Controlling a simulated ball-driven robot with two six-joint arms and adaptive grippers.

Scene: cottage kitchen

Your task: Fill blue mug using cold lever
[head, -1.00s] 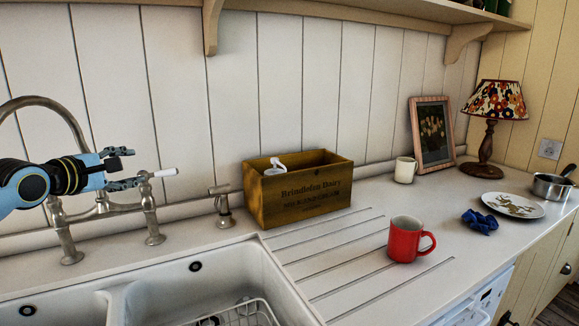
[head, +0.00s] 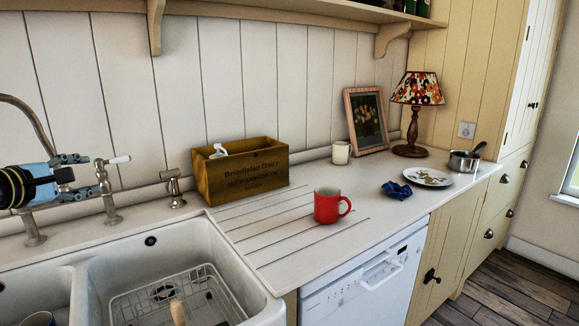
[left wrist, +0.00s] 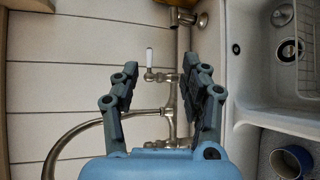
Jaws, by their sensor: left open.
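The blue mug (head: 40,319) is in the left basin of the sink, cut off by the bottom edge of the head view. It also shows at the lower right of the left wrist view (left wrist: 290,161). The metal tap (head: 38,208) stands behind the sink. Its white-tipped lever (head: 119,160) points right; in the left wrist view this lever (left wrist: 149,58) lies ahead, between the finger lines. No hot or cold marking is readable. My left gripper (head: 82,173) is open and empty, over the tap just left of the lever. My right gripper is out of view.
A short metal fitting (head: 174,188) stands right of the tap. A wooden crate (head: 241,172) and a red mug (head: 327,206) are on the counter. A wire rack (head: 165,293) lies in the right basin. The grooved drainer between crate and basin is clear.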

